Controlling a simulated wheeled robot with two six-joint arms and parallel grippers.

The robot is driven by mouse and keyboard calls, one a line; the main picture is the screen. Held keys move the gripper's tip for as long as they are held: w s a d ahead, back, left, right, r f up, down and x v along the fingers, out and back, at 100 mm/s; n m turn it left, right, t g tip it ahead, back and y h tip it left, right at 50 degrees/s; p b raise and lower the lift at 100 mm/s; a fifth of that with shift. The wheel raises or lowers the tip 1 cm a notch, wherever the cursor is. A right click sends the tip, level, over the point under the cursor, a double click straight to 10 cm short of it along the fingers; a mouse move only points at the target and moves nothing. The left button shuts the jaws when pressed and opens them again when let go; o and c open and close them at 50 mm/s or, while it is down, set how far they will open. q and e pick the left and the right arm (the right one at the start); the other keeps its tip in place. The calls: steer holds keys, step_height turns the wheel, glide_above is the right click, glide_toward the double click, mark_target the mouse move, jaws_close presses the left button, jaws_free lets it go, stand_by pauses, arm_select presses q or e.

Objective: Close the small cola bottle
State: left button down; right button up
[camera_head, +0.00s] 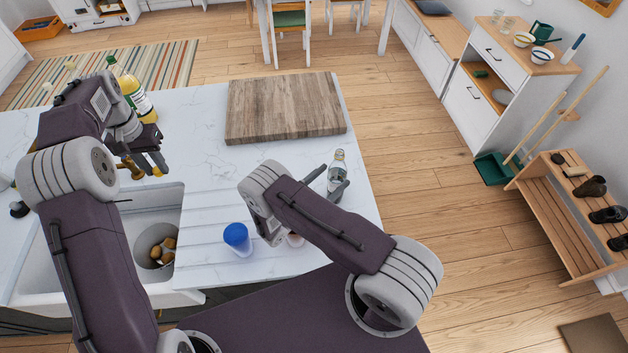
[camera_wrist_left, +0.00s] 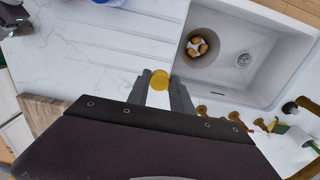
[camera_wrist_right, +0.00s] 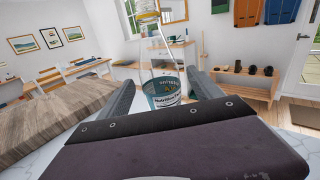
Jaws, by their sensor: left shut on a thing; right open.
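A small clear bottle (camera_head: 337,168) with a pale label stands upright on the right of the white counter. In the right wrist view the bottle (camera_wrist_right: 163,88) stands between the fingers of my right gripper (camera_wrist_right: 163,84), which is open around it; its top is near the frame's upper edge. My right gripper also shows in the head view (camera_head: 329,183). My left gripper (camera_wrist_left: 160,77) is shut on a round yellow cap (camera_wrist_left: 159,83), held near the sink's edge. In the head view the left gripper (camera_head: 152,166) is far left of the bottle.
A wooden board (camera_head: 285,107) lies behind the bottle. A blue cup (camera_head: 237,238) stands on the drainboard. The sink (camera_head: 150,205) is below my left gripper. A larger yellow bottle (camera_head: 140,100) stands behind my left arm. The counter between the grippers is mostly clear.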

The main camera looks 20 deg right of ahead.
mark_target(343, 168)
arm_select(q)
steer(key=shift+d, duration=0.1)
steer(key=shift+w+d, duration=0.1)
arm_select(e)
steer(key=shift+w+d, duration=0.1)
steer(key=shift+d, duration=0.1)
arm_select(q)
step_height(343, 168, up, 3)
steer(key=p, duration=0.2)
steer(key=shift+f+p, duration=0.15)
steer(key=shift+p, duration=0.2)
arm_select(e)
steer(key=x, duration=0.5)
steer(key=shift+r, duration=0.15)
steer(key=shift+w+d+f, duration=0.15)
steer(key=shift+d+f, duration=0.05)
steer(key=shift+d, duration=0.15)
steer(key=shift+a, duration=0.15)
jaws_close()
